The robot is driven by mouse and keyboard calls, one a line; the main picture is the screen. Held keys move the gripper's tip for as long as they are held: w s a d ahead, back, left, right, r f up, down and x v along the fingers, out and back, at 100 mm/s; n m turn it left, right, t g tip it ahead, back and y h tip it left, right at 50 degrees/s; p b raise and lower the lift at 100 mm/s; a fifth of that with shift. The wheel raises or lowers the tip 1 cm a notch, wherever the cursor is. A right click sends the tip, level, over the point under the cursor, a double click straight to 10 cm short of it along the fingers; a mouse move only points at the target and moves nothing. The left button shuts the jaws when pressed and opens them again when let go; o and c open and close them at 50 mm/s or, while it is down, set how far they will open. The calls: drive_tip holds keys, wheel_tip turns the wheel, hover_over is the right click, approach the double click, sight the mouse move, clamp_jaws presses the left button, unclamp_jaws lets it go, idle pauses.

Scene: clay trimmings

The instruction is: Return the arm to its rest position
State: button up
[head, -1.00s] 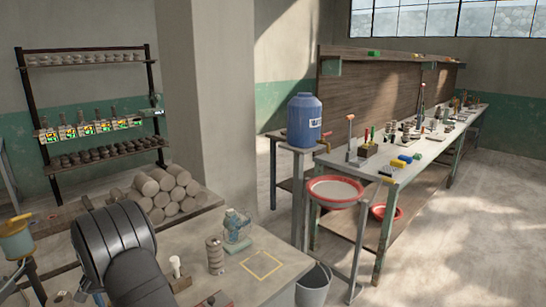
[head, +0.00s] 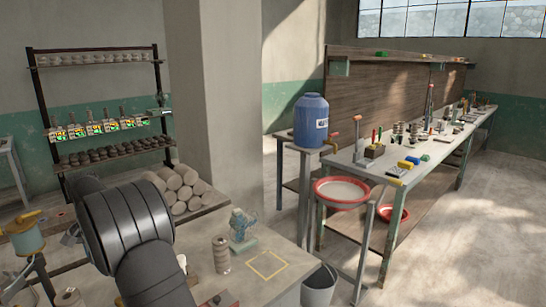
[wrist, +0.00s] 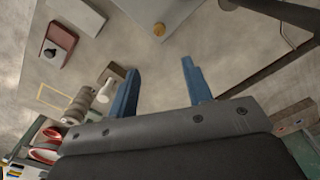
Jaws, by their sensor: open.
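My gripper (wrist: 160,70) shows in the wrist view with its two blue fingers spread apart. Nothing is between them. Beyond and below them is a grey surface. In the head view my dark arm link fills the lower left, and the gripper itself is hidden there. Whether the arm is at its rest position cannot be told from these frames.
A worktable (head: 283,285) holds a grey ribbed cylinder (head: 221,255), a blue-green bottle (head: 239,224) and a yellow square outline (head: 268,264). Clay logs (head: 180,183) are stacked behind it. A blue barrel (head: 310,120) and red basin (head: 342,190) stand right. A bucket (head: 318,287) stands on the floor.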

wheel_tip(320, 180, down, 17)
drive_tip(key=shift+f, duration=0.1)
drive_tip(key=n, duration=1.3)
drive_tip(key=shift+n, duration=0.4)
drive_tip(key=shift+d+r, duration=0.1)
drive_tip(key=shift+r, duration=0.15)
idle(0.4)
